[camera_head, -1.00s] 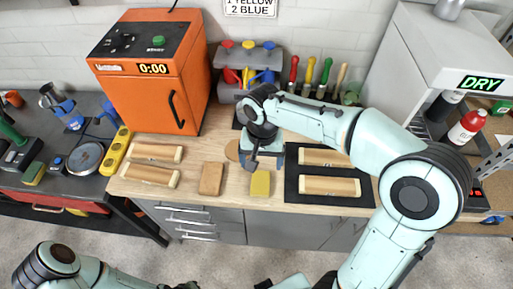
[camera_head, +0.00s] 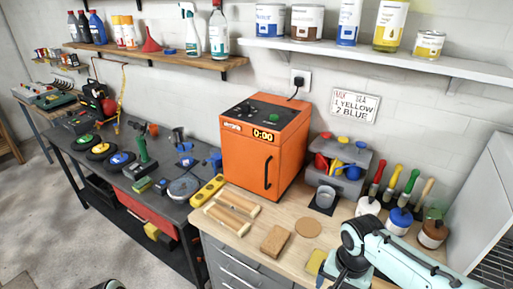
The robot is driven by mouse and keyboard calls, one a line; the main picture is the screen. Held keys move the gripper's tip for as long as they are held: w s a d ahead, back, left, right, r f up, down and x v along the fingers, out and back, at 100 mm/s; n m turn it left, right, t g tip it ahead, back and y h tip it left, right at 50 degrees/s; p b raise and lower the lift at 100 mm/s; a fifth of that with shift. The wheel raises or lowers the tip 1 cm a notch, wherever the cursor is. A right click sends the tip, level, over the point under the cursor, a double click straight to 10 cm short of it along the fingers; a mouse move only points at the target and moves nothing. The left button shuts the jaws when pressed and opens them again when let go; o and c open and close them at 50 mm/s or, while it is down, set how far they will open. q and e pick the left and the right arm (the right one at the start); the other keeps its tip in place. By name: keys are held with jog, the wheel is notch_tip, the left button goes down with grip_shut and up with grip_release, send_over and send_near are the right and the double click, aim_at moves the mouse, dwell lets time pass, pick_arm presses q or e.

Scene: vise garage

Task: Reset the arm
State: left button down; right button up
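My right arm, pale blue-green with dark joints, comes in from the lower right corner of the head view and lies over the front of the wooden workbench (camera_head: 262,242). My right gripper (camera_head: 334,272) is at the bottom edge, close to the right of a yellow block (camera_head: 316,262). Its fingers are small and partly cut off, so I cannot tell whether they are open or shut. Only a small dark and pale part of my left arm shows at the bottom edge; my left gripper is out of the picture.
An orange oven (camera_head: 246,150) reading 0:00 stands at the back of the workbench. A grey rack (camera_head: 338,170), a grey cup (camera_head: 325,196) and several paint cans with brushes stand to its right. Wooden pieces (camera_head: 232,208) and a tan block (camera_head: 275,240) lie in front.

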jog(key=s+a+f+n+g+y, duration=0.1)
jog(key=s+a+f+y, duration=0.15)
jog(key=f, duration=1.05)
jog(key=s+a+f+n+y, duration=0.1)
jog(key=a+f, duration=0.2)
jog(key=f, duration=0.9)
jog(key=s+a+f, duration=0.1)
jog(key=s+f, duration=1.3)
jog(key=shift+s+a, duration=0.25)
jog(key=shift+a, duration=0.1)
